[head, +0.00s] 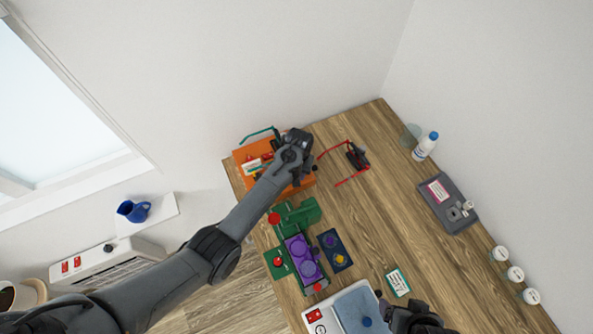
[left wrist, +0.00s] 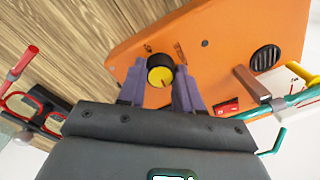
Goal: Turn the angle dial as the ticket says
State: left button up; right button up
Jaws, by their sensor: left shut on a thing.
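The angle dial is a knob with a yellow face and black rim (left wrist: 161,72) on an orange unit (left wrist: 225,35). The left gripper (left wrist: 160,78) has one finger on each side of the knob and is shut on it. In the head view, the orange unit (head: 305,183) lies at the table's far left end, and my left gripper (head: 297,146) covers the dial. A green-edged white card (head: 398,282) lies near the front; its writing is too small to read, and I cannot tell if it is the ticket. My right gripper (head: 412,318) shows only partly at the bottom edge.
Green and purple devices (head: 301,255) stand along the left edge. A grey tray (head: 456,216), a bottle (head: 424,148) and white-topped pots (head: 515,273) are at the right.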

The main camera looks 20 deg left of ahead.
pick_arm(q)
jog(key=m+p, duration=0.1)
jog(key=m, duration=0.1)
jog(key=m+p, duration=0.1)
jog(key=shift+r+m+p, duration=0.2)
jog(key=shift+m+p, duration=0.15)
jog(key=shift+m, duration=0.05)
jog(key=shift+f+m+p, duration=0.15)
jog(key=shift+m+p, duration=0.6)
jog(key=shift+m, duration=1.15)
jog(key=o, duration=1)
jog(key=shift+o, duration=0.2)
jog(key=shift+r, duration=0.5)
notch_tip(320, 180, up, 10)
jog(key=shift+s+d+f+p, duration=0.15)
jog(key=shift+p, duration=0.15)
